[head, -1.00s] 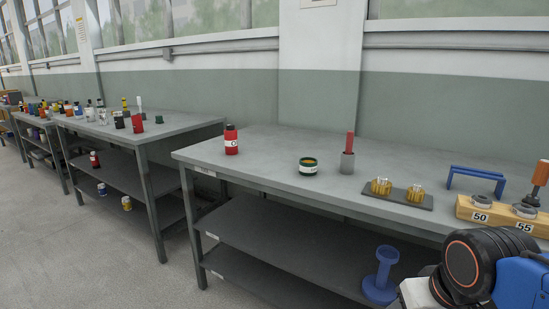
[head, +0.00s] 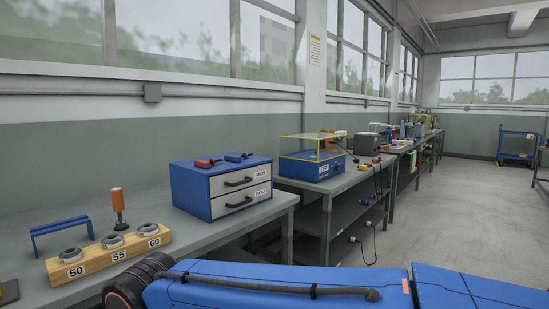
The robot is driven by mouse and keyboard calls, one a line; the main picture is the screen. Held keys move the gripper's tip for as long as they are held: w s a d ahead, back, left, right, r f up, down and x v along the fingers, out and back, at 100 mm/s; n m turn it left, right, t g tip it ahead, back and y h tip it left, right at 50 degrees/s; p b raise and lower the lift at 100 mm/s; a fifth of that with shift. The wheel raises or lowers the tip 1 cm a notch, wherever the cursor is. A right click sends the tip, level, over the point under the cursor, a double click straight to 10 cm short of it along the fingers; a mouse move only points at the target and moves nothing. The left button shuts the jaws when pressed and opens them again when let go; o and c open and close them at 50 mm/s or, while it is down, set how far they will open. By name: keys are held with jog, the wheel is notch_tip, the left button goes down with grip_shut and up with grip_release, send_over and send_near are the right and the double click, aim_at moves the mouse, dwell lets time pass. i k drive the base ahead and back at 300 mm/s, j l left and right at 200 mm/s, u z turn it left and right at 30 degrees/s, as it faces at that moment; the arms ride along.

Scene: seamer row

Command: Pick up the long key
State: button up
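I cannot make out a long key for certain in the head view. A red-handled item (head: 208,162) and a dark blue item (head: 238,157) lie on top of a blue cabinet with two light drawers (head: 243,180); they are too small to tell what they are. Both drawers look shut. My gripper is out of view; only blue and black links of my arm show across the bottom, in front of the bench.
A wooden block (head: 108,254) with rings marked 50, 55 and 60 sits on the near bench, by an orange-handled tool (head: 118,206) and a blue bracket (head: 62,234). A yellow-edged clear guard (head: 312,147) stands farther right. The floor (head: 460,210) at right is open.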

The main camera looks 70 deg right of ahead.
aim_at(228, 157)
jog(key=z, duration=1.6)
jog(key=l, duration=0.05)
